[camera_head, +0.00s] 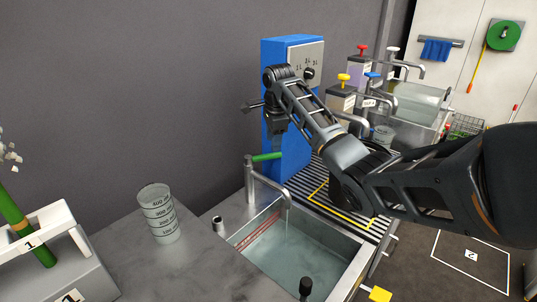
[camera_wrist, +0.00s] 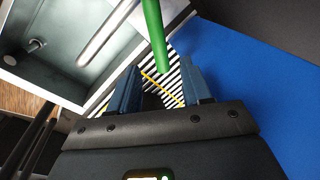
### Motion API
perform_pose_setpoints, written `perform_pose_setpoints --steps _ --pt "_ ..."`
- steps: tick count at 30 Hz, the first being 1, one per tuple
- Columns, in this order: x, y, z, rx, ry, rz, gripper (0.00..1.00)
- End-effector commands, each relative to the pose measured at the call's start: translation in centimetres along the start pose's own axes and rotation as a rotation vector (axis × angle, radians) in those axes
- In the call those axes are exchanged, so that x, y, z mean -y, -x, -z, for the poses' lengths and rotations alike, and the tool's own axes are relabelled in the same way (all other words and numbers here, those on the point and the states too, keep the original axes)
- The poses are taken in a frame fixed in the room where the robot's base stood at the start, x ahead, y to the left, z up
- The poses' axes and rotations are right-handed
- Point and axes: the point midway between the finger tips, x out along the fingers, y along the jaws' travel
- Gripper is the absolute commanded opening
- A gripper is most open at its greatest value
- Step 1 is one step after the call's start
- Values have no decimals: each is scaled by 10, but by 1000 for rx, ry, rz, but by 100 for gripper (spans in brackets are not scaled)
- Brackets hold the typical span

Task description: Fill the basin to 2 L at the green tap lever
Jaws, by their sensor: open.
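The green tap lever (camera_head: 267,156) sticks out from the top of the tap post beside the blue cabinet. It also shows in the wrist view (camera_wrist: 155,35), its end reaching toward the gap between my fingers. My gripper (camera_head: 277,145) points down next to the lever; in the wrist view (camera_wrist: 160,78) its two blue fingers are apart. Contact with the lever cannot be told. The spout (camera_head: 270,187) hangs over the basin (camera_head: 343,243), with a thin pale streak below it that looks like running water. Bluish water (camera_head: 290,262) lies in the basin. A reddish marked strip (camera_head: 258,232) runs along its wall; its figures are unreadable.
The blue cabinet (camera_head: 287,60) with a dial stands close behind my gripper. A striped drain rack (camera_head: 322,178) with a yellow outline lies right of the basin. A graduated beaker (camera_head: 158,213) and a numbered stand with a green stem (camera_head: 40,250) are on the left.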

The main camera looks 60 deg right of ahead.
Motion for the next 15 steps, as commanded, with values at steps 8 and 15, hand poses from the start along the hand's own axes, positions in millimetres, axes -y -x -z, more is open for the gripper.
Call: perform_pose_setpoints --steps 8,15 --pt "-1 -42 0 -1 -1 -3 48" --pt "0 -56 0 -1 -1 1 48"
